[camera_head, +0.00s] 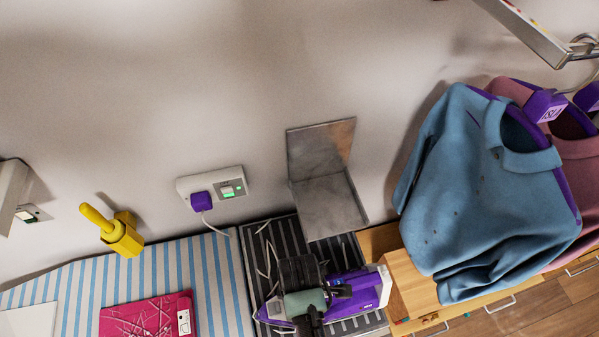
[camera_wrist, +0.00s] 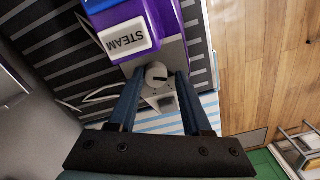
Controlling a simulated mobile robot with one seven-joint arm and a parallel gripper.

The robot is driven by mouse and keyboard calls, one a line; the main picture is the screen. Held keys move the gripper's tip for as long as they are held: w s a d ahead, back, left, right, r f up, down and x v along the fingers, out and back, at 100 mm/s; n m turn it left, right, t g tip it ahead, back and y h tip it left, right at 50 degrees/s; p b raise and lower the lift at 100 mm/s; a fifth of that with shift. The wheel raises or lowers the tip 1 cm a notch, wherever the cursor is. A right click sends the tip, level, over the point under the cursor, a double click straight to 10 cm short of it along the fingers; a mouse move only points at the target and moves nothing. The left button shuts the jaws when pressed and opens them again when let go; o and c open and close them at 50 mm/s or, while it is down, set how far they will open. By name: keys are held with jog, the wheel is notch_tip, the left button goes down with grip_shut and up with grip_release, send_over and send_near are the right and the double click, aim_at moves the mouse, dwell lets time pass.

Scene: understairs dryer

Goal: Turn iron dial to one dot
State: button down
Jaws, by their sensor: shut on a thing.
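The purple and white iron (camera_head: 362,288) lies on a dark striped grey mat in the head view. In the wrist view, its purple body (camera_wrist: 112,18) fills the top, with a white STEAM label upside down. The round white dial (camera_wrist: 157,71) has a short dark mark. My gripper (camera_wrist: 160,77) has one blue-grey finger on each side of the dial and is shut on it. The dots around the dial are too small to read.
A metal bracket (camera_head: 325,190) stands on the wall behind the iron. A wall socket (camera_head: 232,187) holds a purple plug. A pink box (camera_head: 140,318) lies on the blue-striped cloth at left. A blue shirt (camera_head: 480,205) hangs at right. A wooden block (camera_head: 410,285) sits beside the iron.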

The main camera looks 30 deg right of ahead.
jog(key=shift+d+r+m+p, duration=0.1)
jog(key=shift+r+m+p, duration=0.05)
jog(key=shift+m+p, duration=0.25)
jog(key=m+p, duration=0.1)
jog(key=m, duration=0.1)
jog(key=shift+m+p, duration=0.3)
jog(key=shift+p, duration=0.05)
jog(key=shift+w+m+p, duration=0.1)
jog(key=shift+m+p, duration=0.95)
jog(key=shift+m, duration=1.55)
jog(key=c, duration=0.5)
grip_release()
notch_tip(320, 180, up, 13)
jog(key=shift+f+b, duration=0.1)
jog(key=shift+b, duration=0.55)
